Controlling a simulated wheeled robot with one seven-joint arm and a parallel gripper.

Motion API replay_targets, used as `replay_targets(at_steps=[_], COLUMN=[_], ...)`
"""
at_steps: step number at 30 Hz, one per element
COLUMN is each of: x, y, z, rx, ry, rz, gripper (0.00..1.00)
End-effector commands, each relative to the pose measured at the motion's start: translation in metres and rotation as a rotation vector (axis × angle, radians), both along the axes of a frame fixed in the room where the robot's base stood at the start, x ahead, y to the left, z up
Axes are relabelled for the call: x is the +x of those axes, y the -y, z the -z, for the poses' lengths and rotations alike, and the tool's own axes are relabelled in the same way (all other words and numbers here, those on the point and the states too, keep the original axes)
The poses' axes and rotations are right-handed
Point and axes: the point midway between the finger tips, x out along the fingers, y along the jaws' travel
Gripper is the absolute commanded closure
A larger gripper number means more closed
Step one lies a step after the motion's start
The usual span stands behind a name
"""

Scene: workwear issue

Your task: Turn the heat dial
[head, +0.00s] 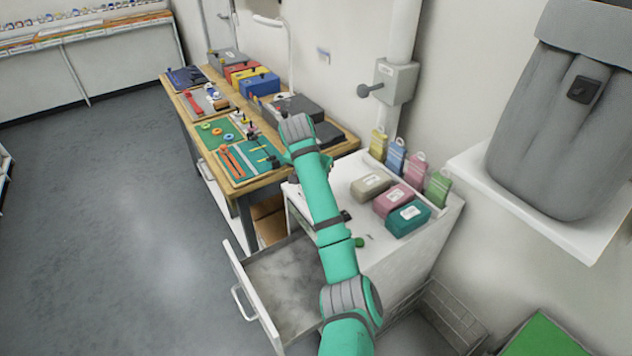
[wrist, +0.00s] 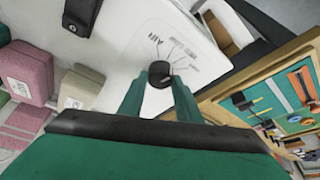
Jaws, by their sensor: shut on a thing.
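A round black dial (wrist: 159,77) sits on a white panel (wrist: 115,40) in the wrist view. Printed lines and small lettering are beside it on the panel. My gripper (wrist: 159,84) is shut on the dial, with one green finger on each side of its rim. A small pale mark shows on the dial, but I cannot tell its setting. In the head view my arm hides the dial and most of the gripper, near the left end of the white cabinet (head: 345,170).
An open drawer (head: 285,285) juts out from the cabinet's front. Several boxes, including a teal one (head: 408,220), and upright tagged packs stand on the cabinet. A wooden workbench (head: 240,190) with tools adjoins it. A black block (wrist: 83,14) is left of the dial.

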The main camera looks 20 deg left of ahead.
Motion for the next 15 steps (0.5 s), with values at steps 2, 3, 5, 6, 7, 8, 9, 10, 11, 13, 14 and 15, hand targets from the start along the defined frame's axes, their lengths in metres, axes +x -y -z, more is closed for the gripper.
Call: replay_targets(at_steps=[2, 3, 5, 6, 7, 8, 9, 10, 11, 13, 14, 15], x=[-0.0004, -0.0004, -0.0003, -0.0003, -0.0003, -0.0002, -0.0001, -0.0001, -0.0003, -0.0005, -0.0007, -0.0010], y=[-0.0005, -0.0005, -0.0004, -0.0004, -0.0004, -0.0003, -0.0003, -0.0003, -0.0008, -0.0015, -0.0016, -0.0018], z=[0.0002, 0.0002, 0.0002, 0.0002, 0.0002, 0.0001, 0.0001, 0.0001, 0.0001, -0.0001, -0.0006, -0.0017], rx=[0.000, 0.000, -0.001, 0.000, 0.000, 0.000, 0.001, 0.000, 0.000, 0.000, 0.000, 0.001], ry=[-0.001, -0.001, -0.001, -0.001, -0.001, -0.001, 0.000, 0.000, 0.000, 0.000, 0.000, 0.000], rz=[-0.001, -0.001, -0.002, -0.002, -0.002, -0.002, -0.001, -0.002, -0.002, -0.003, -0.003, -0.004], gripper=[0.92, 0.65, 0.51, 0.51, 0.51, 0.51, 0.51, 0.51, 0.51, 0.51, 0.51, 0.51])
